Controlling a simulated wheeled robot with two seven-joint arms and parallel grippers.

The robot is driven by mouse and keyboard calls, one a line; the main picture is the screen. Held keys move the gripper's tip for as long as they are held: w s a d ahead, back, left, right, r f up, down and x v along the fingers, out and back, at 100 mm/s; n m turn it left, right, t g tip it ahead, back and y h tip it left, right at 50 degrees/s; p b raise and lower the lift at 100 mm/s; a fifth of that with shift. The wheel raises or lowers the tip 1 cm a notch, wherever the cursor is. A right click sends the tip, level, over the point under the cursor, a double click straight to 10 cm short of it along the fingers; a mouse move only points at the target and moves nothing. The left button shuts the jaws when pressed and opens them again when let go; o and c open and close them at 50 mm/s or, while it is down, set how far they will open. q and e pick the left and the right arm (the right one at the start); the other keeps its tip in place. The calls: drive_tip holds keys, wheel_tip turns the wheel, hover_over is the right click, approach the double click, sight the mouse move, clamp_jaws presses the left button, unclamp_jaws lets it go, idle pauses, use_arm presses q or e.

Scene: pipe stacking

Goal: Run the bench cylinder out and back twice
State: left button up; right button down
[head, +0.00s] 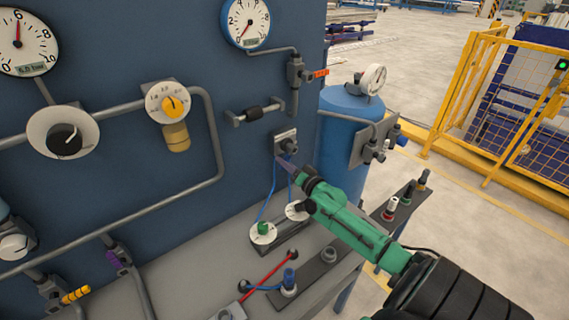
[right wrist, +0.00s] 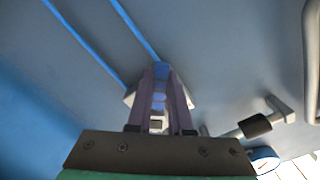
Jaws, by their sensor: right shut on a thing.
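My right gripper (head: 288,162) reaches to the blue panel, just below a small grey fitting (head: 286,141) with a dark round port or knob. In the right wrist view its two purple-grey fingers (right wrist: 158,100) are closed on a small blue piece (right wrist: 158,103) in front of a pale block. The fingers hide most of that piece, and I cannot tell whether it is a lever or a hose end. Two blue hoses (head: 268,192) run from the fitting down to the bench. My left gripper is out of view.
A blue tank (head: 345,125) rises at the right. Pipes and gauges crowd the panel.

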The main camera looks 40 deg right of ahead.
drive_tip(key=shift+f, duration=0.15)
idle(0.5)
drive_tip(key=shift+d+f+n+b, duration=0.35)
drive_tip(key=shift+n+b, duration=0.25)
drive_tip(key=shift+n, duration=0.3)
drive_tip(key=d+n+b, duration=0.5)
drive_tip(key=d+n, duration=0.1)
drive_tip(key=n, duration=0.8)
drive_tip(key=shift+r, duration=0.45)
drive_tip(key=c, duration=0.8)
unclamp_jaws()
drive_tip(key=shift+s, duration=0.1)
